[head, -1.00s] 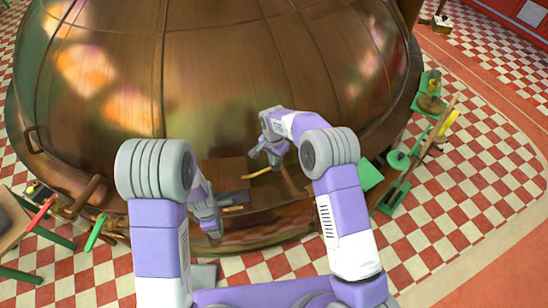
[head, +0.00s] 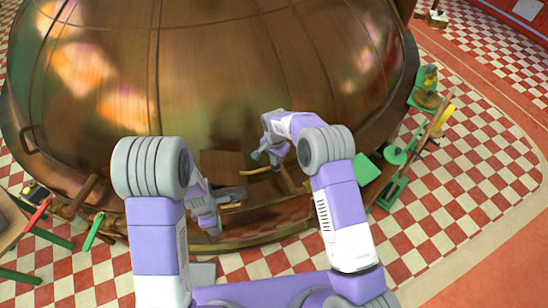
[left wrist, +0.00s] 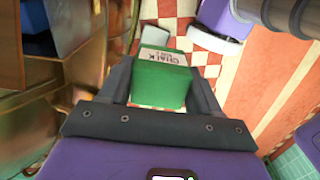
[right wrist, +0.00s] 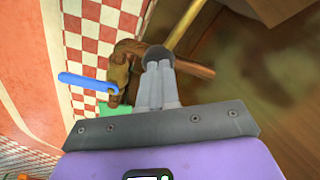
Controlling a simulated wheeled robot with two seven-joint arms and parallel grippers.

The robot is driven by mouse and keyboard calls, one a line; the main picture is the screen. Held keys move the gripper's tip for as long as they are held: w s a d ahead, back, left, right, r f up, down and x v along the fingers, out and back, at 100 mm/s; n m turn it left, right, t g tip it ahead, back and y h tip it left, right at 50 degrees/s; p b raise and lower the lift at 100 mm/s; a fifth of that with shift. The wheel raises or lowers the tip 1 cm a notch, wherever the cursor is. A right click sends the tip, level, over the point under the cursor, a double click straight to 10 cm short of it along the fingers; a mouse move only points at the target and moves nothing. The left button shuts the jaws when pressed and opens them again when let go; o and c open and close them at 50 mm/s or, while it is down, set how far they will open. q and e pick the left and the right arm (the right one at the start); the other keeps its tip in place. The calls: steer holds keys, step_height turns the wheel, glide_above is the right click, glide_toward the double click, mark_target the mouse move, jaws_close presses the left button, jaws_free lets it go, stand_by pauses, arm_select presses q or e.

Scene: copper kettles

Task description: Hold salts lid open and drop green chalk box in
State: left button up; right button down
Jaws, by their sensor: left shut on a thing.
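The green chalk box (left wrist: 162,88), with a white label on its top face, is between the fingers of my left gripper (left wrist: 161,70) in the left wrist view. The gripper is shut on it. In the head view the box is hidden by my left arm, low in front of the kettle. My right gripper (right wrist: 157,80) has its fingers together at a dark round knob (right wrist: 157,56) on a brass rod (right wrist: 186,22). In the head view the right gripper (head: 262,157) is beside a brown panel (head: 221,163) low on the kettle; I cannot tell whether this is the salts lid.
The large copper kettle (head: 215,75) fills the upper middle. A blue handle (right wrist: 87,82) and brown branching handles (right wrist: 122,66) show in the right wrist view. Green stands and tools (head: 396,155) are at the kettle's right. The checkered floor (head: 480,165) there is mostly clear.

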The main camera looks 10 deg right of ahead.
mark_target(209, 172)
steer(key=shift+f, duration=0.35)
steer(key=shift+d+f, duration=0.15)
steer(key=shift+f, duration=0.6)
steer(key=shift+d+f, duration=0.1)
steer(key=shift+f, duration=0.6)
steer(key=shift+f, duration=0.1)
steer(key=shift+a+f, duration=0.15)
steer(key=shift+f, duration=0.6)
steer(key=shift+a+f, duration=0.1)
steer(key=shift+f, duration=0.75)
arm_select(q)
steer(key=shift+w+a+f, duration=0.1)
steer(key=shift+w+a, duration=0.1)
steer(key=shift+w, duration=2.95)
steer(key=shift+w+a+f, duration=0.1)
steer(key=shift+w+a, duration=0.15)
steer(key=shift+w, duration=2.95)
steer(key=shift+w+a, duration=0.2)
steer(key=shift+w, duration=2.95)
arm_select(e)
steer(key=shift+a+f, duration=0.2)
steer(key=shift+f, duration=0.4)
